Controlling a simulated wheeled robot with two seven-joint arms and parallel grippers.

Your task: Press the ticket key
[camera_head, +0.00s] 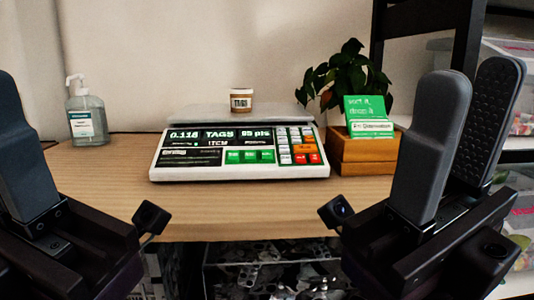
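The scale (237,150) stands on the wooden counter, with a white body, a grey top plate and a lit display reading 0.118, TAGS and 95 pts. Its keypad (296,146) on the right has white, green, orange and red keys. Three wide green keys (249,156) sit below the display. The lettering is too small to tell which is the ticket key. My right gripper (475,75) is open and empty, in front and to the right of the scale. One finger of my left gripper (22,150) shows at the left edge, apart from the scale.
A small labelled tub (240,101) sits on the scale's top plate. A pump bottle (87,117) stands on the left. A wooden box (360,155) with a green card (368,117) and a plant (343,75) stands on the right. The counter (215,207) before the scale is clear.

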